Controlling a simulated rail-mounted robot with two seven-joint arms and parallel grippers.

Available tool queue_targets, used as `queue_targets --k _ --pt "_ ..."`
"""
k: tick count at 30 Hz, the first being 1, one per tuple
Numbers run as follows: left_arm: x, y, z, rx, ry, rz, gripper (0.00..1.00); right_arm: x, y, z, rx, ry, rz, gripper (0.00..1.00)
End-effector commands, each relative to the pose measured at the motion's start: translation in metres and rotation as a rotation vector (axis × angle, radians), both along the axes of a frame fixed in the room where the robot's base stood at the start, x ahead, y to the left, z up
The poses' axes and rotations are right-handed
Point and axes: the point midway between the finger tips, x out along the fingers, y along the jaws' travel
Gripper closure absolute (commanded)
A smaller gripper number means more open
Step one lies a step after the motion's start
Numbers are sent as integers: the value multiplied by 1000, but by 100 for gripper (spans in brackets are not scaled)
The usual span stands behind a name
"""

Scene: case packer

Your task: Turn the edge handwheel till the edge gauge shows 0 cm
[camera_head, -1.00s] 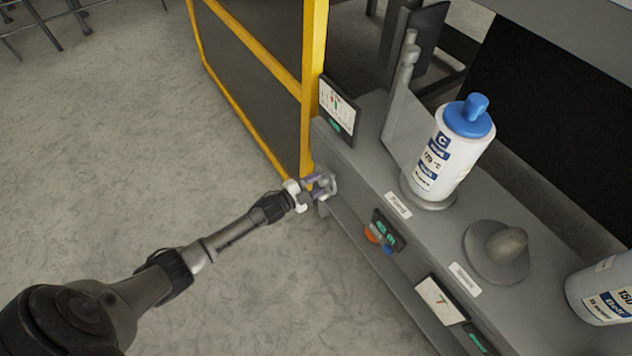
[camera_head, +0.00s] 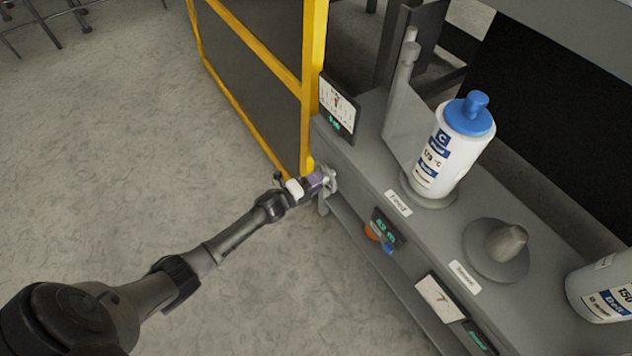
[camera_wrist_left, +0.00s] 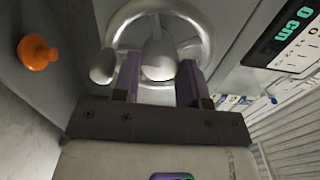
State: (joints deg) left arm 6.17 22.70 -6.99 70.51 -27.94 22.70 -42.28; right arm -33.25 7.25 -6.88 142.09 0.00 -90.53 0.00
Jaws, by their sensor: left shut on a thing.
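The edge handwheel (camera_head: 331,178) is a small silver wheel on the end of the grey machine bed, and it fills the top of the left wrist view (camera_wrist_left: 203,32). My left gripper (camera_head: 320,181) is at the wheel. In the wrist view its two purple fingers (camera_wrist_left: 159,80) stand on either side of the rounded silver hub, shut on the wheel. The wheel's grey crank knob (camera_wrist_left: 103,68) is just left of the fingers. The edge gauge (camera_head: 338,106) stands above the wheel; its green digits read 0 cm in the wrist view (camera_wrist_left: 293,24). My right gripper is out of view.
A yellow-framed guard (camera_head: 306,80) stands close behind the wheel. A white bottle with a blue cap (camera_head: 448,155) stands on the bed. An orange knob (camera_wrist_left: 38,52) sits left of the wheel in the wrist view. Floor in front is clear.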

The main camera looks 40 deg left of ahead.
Motion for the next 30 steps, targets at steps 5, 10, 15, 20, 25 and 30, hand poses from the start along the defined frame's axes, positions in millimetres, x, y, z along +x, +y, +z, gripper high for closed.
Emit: queue_targets --k 5,10,15,20,25,30 --pt "0 0 0 19 -5 0 84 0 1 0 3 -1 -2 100" --pt "0 0 0 23 -6 0 84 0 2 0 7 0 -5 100" --pt "0 0 0 22 -6 0 84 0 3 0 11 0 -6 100" --pt "0 0 0 22 -6 0 50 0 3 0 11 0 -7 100" --pt "0 0 0 21 -5 0 50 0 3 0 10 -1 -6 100" --pt "-6 2 1 22 -4 0 50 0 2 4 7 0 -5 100"
